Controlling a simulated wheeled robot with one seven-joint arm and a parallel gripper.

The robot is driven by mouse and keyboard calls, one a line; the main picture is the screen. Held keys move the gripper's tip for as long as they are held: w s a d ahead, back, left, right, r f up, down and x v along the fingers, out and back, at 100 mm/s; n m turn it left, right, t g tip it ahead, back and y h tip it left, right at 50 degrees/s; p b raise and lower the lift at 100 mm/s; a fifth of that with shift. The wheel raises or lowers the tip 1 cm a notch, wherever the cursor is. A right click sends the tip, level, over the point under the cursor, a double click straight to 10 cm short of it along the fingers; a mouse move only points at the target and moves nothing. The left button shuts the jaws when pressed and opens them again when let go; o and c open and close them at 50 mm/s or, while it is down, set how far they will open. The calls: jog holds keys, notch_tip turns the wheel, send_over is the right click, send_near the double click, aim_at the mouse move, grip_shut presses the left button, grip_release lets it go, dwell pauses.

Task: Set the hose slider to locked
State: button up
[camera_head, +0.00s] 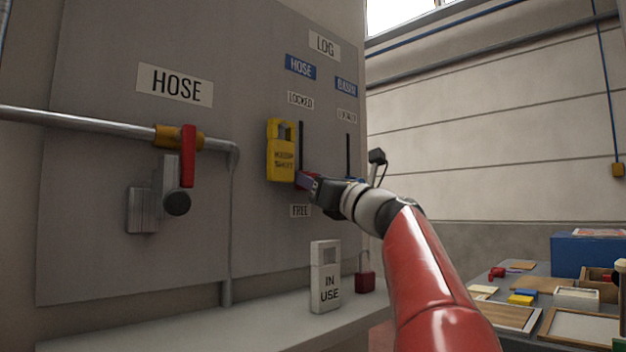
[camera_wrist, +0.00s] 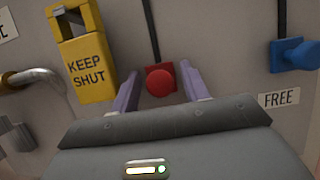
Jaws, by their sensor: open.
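The hose slider is a red knob (camera_wrist: 160,82) on a dark vertical slot under the blue HOSE label (camera_head: 300,66). In the head view the slot (camera_head: 301,140) runs from the LOCKED label (camera_head: 301,100) down toward the FREE label (camera_head: 300,211). The knob is low on the slot, nearer FREE, and mostly hidden by my gripper in the head view. My gripper (camera_wrist: 155,85) is open, with its two purple fingers on either side of the red knob. I cannot tell whether they touch it.
A yellow KEEP SHUT tag (camera_head: 281,152) hangs close left of the slot. A blue slider knob (camera_wrist: 294,55) is to the right. An IN USE tag (camera_head: 325,277) and a red padlock (camera_head: 365,275) stand on the ledge below. A red-handled valve (camera_head: 187,158) is at left.

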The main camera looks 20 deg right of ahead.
jog(key=shift+c, duration=0.5)
grip_shut()
jog(key=p, duration=0.8)
send_near(301, 119)
jog(key=w, duration=0.1)
jog(key=w+a, duration=0.1)
jog(key=w, duration=0.1)
jog(key=w+a, duration=0.1)
jog(key=w, duration=0.1)
jog(key=shift+w, duration=0.2)
jog(key=shift+s+r+b, duration=0.15)
jog(key=shift+r+b, duration=0.2)
jog(key=shift+r, duration=0.8)
jog(key=shift+o, duration=0.5)
grip_release()
jog(key=b+v, duration=0.2)
jog(key=v, duration=0.5)
jog(key=shift+s+f+b, duration=0.2)
jog(key=shift+s+b, duration=0.1)
jog(key=shift+b, duration=0.05)
